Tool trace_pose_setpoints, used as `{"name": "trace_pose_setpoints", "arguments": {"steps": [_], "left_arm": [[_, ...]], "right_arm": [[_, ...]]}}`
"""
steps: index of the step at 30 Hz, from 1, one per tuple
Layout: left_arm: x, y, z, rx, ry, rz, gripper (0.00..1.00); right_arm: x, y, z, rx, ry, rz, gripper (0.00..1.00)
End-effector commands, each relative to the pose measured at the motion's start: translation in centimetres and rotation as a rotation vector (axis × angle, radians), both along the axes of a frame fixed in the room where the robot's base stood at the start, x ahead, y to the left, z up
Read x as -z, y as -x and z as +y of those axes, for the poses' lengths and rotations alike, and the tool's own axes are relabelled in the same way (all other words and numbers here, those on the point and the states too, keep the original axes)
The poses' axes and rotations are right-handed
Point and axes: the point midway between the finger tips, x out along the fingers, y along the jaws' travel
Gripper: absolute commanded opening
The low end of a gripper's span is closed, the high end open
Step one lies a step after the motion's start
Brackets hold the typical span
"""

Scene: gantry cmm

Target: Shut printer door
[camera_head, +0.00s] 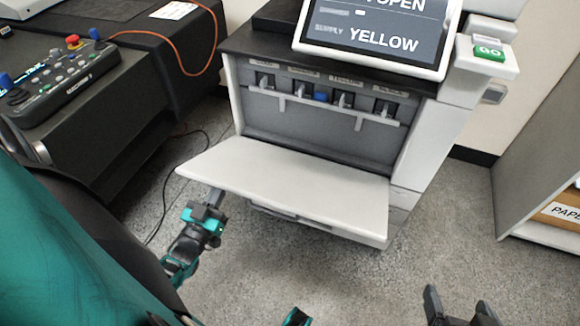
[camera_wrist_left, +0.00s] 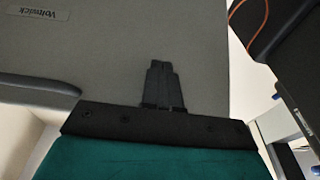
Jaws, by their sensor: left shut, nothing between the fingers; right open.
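The printer (camera_head: 430,140) stands in the middle of the head view with its front door (camera_head: 290,185) folded down, like a shelf sloping out from the opening. Its screen (camera_head: 380,30) shows the words "OPEN" and "SUPPLY YELLOW". My left gripper (camera_head: 217,196) is shut and empty, at the door's left front edge and partly below it; whether it touches cannot be told. In the left wrist view its closed fingers (camera_wrist_left: 162,82) lie against a grey panel with a "Voltwick" label, seemingly the door's outer face. My right gripper (camera_head: 458,300) is open and empty over the floor at the lower right.
Inside the opening is a row of supply slots, one with a blue part (camera_head: 320,97). A green GO button (camera_head: 489,53) is on the printer's right. A control console (camera_head: 60,85) stands left, a shelf with a paper box (camera_head: 560,213) right. Floor before the door is clear.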

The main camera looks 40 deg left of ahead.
Motion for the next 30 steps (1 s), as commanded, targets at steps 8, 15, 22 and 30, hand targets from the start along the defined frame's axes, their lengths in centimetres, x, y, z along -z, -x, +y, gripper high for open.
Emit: {"name": "trace_pose_setpoints", "arguments": {"steps": [8,15,22,30], "left_arm": [[-2.8,-1.0,0.3,0.001,-0.002,-0.008,0.00],[-3.7,-1.5,0.4,0.000,-0.002,-0.008,0.00],[-5.8,-2.6,0.7,0.000,-0.002,-0.008,0.00],[-6.5,-3.2,0.8,0.001,-0.002,-0.008,0.00]], "right_arm": [[-2.2,0.0,0.0,0.000,0.000,0.000,0.89],[-3.0,0.0,0.0,0.000,0.000,0.000,0.89],[-4.6,0.0,0.0,0.000,0.000,0.000,0.89],[-5.1,0.0,0.0,0.000,0.000,0.000,0.89]]}}
